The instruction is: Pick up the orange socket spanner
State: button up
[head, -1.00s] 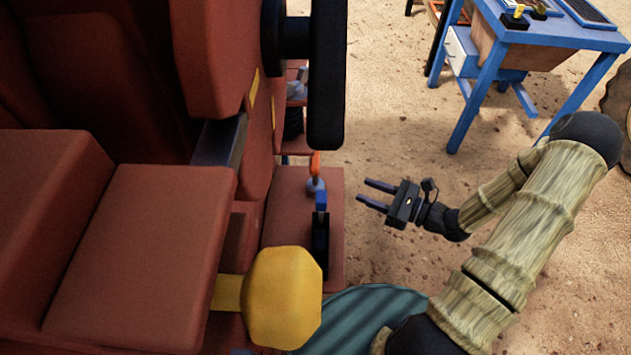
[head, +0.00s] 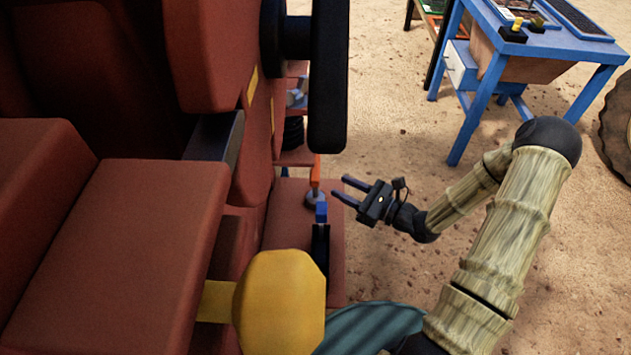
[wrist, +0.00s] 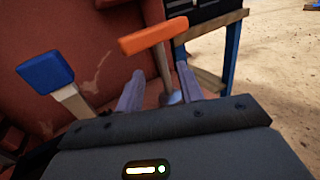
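The orange socket spanner (head: 315,170) stands upright on the red ledge of the machine, its orange handle on top and a grey base below. In the wrist view its orange bar handle (wrist: 146,34) lies crosswise above a grey shaft that runs down between the fingers. My gripper (head: 341,186) is open and empty, just right of the spanner in the head view and pointing at it. In the wrist view the two fingers (wrist: 158,85) are spread to either side of the shaft's lower part. I cannot tell whether they touch it.
A blue-topped tool (head: 321,212) stands close in front of the spanner; its blue head (wrist: 45,70) is at left in the wrist view. The red ledge (head: 290,225) adjoins the crusher body. A black wheel (head: 328,80) overhangs behind. A blue table (head: 560,38) stands back right.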

aim_at(315, 174)
jog(key=shift+x, duration=1.75)
jog(key=b+x, duration=0.1)
jog(key=x, duration=0.5)
jog(key=shift+s, duration=0.1)
jog(key=shift+d, duration=0.1)
grip_shut()
